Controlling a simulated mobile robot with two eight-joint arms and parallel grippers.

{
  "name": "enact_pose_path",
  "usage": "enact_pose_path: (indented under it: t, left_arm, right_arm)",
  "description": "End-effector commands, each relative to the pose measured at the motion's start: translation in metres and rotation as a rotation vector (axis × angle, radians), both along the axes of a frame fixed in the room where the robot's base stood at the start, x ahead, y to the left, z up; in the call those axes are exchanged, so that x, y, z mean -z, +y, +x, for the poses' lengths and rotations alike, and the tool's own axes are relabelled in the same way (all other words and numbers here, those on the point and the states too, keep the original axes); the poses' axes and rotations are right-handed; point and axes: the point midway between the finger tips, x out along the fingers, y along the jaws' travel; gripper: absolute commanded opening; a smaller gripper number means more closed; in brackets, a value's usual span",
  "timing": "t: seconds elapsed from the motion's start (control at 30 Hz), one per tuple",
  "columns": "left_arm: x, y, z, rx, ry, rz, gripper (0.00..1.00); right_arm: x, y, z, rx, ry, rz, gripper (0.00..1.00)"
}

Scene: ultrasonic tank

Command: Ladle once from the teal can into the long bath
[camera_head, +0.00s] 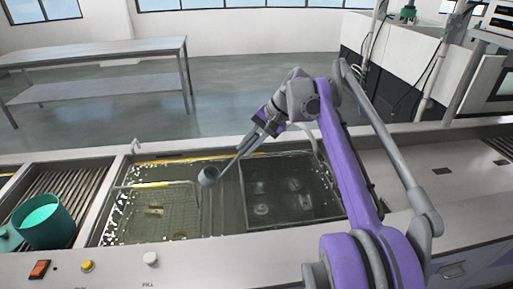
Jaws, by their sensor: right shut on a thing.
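The teal can (46,222) stands at the far left on the slatted rack, with pale teal liquid showing inside. The long bath (222,212) is the sunken tank in the middle of the bench. My right gripper (262,131) is shut on the handle of a grey ladle (209,176). The ladle slants down to the left, and its round bowl hangs over the bath between the two baskets. I cannot tell what is in the bowl or its exact height above the water. My left gripper is not in view.
A wire basket (152,209) sits in the bath's left part and a dark tray (290,190) in its right part. A red switch (39,269), a yellow button (88,266) and a white knob (150,258) line the front edge. A metal table (95,50) stands behind.

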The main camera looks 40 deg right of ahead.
Motion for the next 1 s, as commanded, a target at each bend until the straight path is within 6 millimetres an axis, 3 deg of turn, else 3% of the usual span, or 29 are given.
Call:
enact_pose_path:
  t: [0.03, 0.67, 1.0]
  left_arm:
    - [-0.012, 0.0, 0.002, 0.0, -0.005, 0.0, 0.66]
    - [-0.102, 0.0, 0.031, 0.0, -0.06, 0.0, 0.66]
    - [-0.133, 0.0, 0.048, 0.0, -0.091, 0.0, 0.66]
  right_arm:
    - [-0.012, 0.006, 0.007, -0.007, 0.03, -0.028, 0.0]
    - [-0.064, 0.064, 0.072, -0.003, 0.447, -0.414, 0.0]
    - [-0.102, 0.06, 0.068, 0.003, 0.45, -0.409, 0.0]
